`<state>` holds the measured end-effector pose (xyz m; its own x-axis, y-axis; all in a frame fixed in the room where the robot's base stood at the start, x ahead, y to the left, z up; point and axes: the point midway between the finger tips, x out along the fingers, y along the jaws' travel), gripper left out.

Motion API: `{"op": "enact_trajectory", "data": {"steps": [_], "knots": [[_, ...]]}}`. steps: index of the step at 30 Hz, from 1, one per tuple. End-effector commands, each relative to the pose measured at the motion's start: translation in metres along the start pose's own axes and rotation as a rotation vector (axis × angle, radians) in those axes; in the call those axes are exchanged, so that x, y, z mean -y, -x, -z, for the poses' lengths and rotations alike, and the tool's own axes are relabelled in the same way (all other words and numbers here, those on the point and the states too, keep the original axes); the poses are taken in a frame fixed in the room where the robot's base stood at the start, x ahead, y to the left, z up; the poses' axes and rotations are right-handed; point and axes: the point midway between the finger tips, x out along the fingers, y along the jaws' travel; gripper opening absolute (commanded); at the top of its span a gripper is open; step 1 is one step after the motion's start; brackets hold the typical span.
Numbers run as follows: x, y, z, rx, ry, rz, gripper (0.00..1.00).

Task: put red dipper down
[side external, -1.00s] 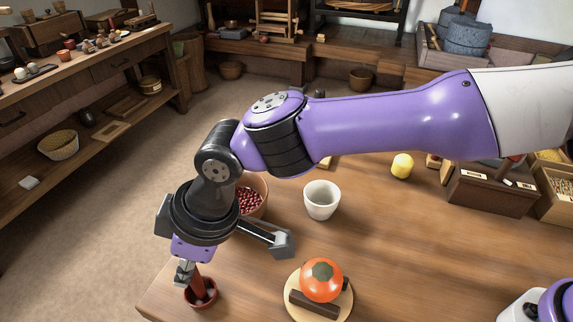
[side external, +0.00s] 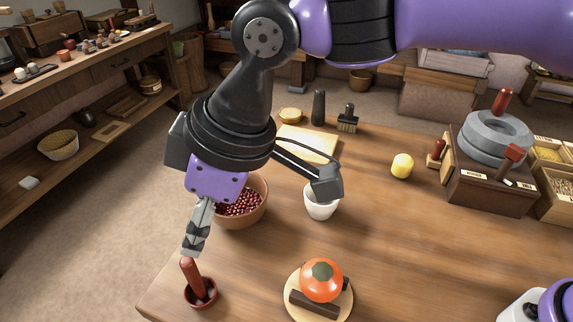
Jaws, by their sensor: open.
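The red dipper (side external: 188,271) stands on the wooden table near its front left corner. Its handle points up and leans slightly left, and its round cup rests on the tabletop. My gripper (side external: 195,241) is just above the top of the handle, apart from it and empty.
A bowl of red beans (side external: 252,214) and a white cup (side external: 321,205) stand behind, partly hidden by my arm. A round board (side external: 292,314) with an orange fruit (side external: 321,279) is right of the dipper. A stone quern (side external: 490,146) and yellow ball (side external: 402,166) are farther right.

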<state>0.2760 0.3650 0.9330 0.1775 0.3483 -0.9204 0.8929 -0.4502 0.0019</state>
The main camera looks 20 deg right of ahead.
Motion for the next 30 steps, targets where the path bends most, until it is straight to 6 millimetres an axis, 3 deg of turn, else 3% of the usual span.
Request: {"op": "enact_trajectory", "data": {"steps": [5,8,11,15,18,21,25,30], "knots": [[-0.005,0.021,-0.003,-0.002,-0.013,-0.007,0.5],[-0.028,0.042,-0.018,-0.009,-0.083,-0.037,0.5],[-0.067,0.075,-0.056,-0.023,-0.225,-0.1,0.5],[-0.11,0.124,-0.144,-0.047,-0.488,-0.222,0.5],[-0.118,0.144,-0.21,-0.061,-0.667,-0.309,0.5],[-0.114,0.152,-0.264,-0.071,-0.815,-0.383,0.5],[-0.105,0.151,-0.308,-0.079,-0.941,-0.448,0.5],[-0.1,0.148,-0.327,-0.081,-0.999,-0.477,0.5]]}}
